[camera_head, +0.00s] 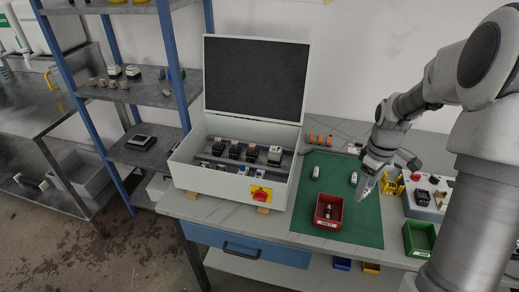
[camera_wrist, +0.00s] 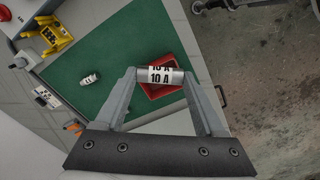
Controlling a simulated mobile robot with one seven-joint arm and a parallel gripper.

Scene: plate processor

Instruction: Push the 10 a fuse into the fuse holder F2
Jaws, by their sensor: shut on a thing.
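My gripper (camera_head: 365,194) hangs above the right part of the green mat, right of the red bin. In the wrist view its two fingers (camera_wrist: 160,77) are shut on a white cylindrical fuse marked 10 A (camera_wrist: 160,78), held across between the fingertips. In the head view the fuse is too small to make out. The open grey box (camera_head: 181,176) stands left of the mat, its lid raised. Inside are several dark devices and small white-and-blue parts (camera_head: 243,170) at the front. I cannot read which one is the fuse holder F2.
The red bin (camera_head: 317,218) on the green mat (camera_head: 362,226) holds small items. Two small white pieces (camera_head: 315,172) lie at the back of the mat. A green bin (camera_head: 408,240), yellow stand (camera_head: 391,186) and control box stand right. A red-yellow switch (camera_head: 260,194) projects from the box front.

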